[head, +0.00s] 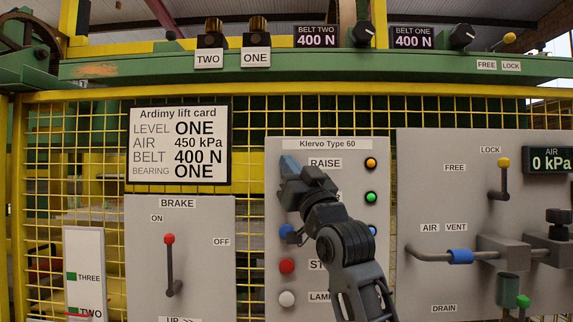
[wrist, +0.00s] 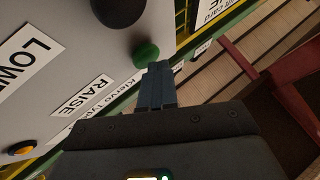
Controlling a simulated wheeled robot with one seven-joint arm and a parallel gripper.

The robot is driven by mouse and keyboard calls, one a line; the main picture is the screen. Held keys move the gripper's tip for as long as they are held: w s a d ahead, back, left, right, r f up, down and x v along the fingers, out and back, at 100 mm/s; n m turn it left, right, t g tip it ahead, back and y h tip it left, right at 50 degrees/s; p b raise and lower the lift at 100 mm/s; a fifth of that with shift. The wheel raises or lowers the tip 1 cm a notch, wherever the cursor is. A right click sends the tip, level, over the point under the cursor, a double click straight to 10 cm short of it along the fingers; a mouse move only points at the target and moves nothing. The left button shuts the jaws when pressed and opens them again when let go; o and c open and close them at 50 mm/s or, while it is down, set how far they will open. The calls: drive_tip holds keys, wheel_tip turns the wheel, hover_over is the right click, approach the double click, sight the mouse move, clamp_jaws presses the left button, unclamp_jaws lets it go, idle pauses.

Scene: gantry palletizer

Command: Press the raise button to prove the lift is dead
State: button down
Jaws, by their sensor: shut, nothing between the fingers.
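The grey Klervo Type 60 panel (head: 330,144) stands ahead, with the RAISE label (head: 325,162) in its top row. The green raise button (wrist: 147,53) shows in the wrist view, in line with the RAISE label there. In the head view my gripper and arm hide it. My gripper (head: 289,163) is shut and empty at the left end of the RAISE row. In the wrist view its fingertips (wrist: 158,68) are right beside the green button; I cannot tell whether they touch it. An orange lamp (head: 370,163) is at the right of the row.
A black button (wrist: 120,10) sits close by in the LOWER row. A red button (head: 287,266) and white button (head: 287,298) are lower down. The brake lever (head: 170,265) stands upright near ON, at left. The air display (head: 549,160) reads 0 kPa.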

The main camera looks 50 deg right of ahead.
drive_tip(key=shift+s+a, duration=0.55)
drive_tip(key=shift+a, duration=0.1)
drive_tip(key=shift+s+a+p, duration=0.3)
drive_tip(key=shift+s+a, duration=0.5)
drive_tip(key=shift+a, duration=0.2)
drive_tip(key=shift+s+a+p, duration=0.25)
drive_tip(key=shift+s+a, duration=0.5)
drive_tip(key=shift+a, duration=0.2)
drive_tip(key=s+a+f+g+y, duration=0.1)
drive_tip(key=s+a+f+y, duration=0.3)
drive_tip(key=f, duration=0.6)
drive_tip(key=s+a+f+g+h, duration=0.15)
drive_tip(key=a+f, duration=0.35)
drive_tip(key=f, duration=0.5)
drive_tip(key=s+a+f+g+y, duration=0.2)
drive_tip(key=s+a+f, duration=0.25)
drive_tip(key=f, duration=0.65)
drive_tip(key=s+a+f+n+g+y, duration=0.1)
drive_tip(key=s+a+f, duration=0.1)
drive_tip(key=s, duration=0.6)
drive_tip(key=s+a+f+n+g+y, duration=0.1)
drive_tip(key=s+a+f+g+y, duration=0.1)
drive_tip(key=s, duration=0.7)
drive_tip(key=s+a+f+n+g+y, duration=0.1)
drive_tip(key=s+a+f+n, duration=0.1)
drive_tip(key=s+a+f, duration=0.2)
drive_tip(key=s+f, duration=0.2)
drive_tip(key=s, duration=0.2)
drive_tip(key=shift+s, duration=0.2)
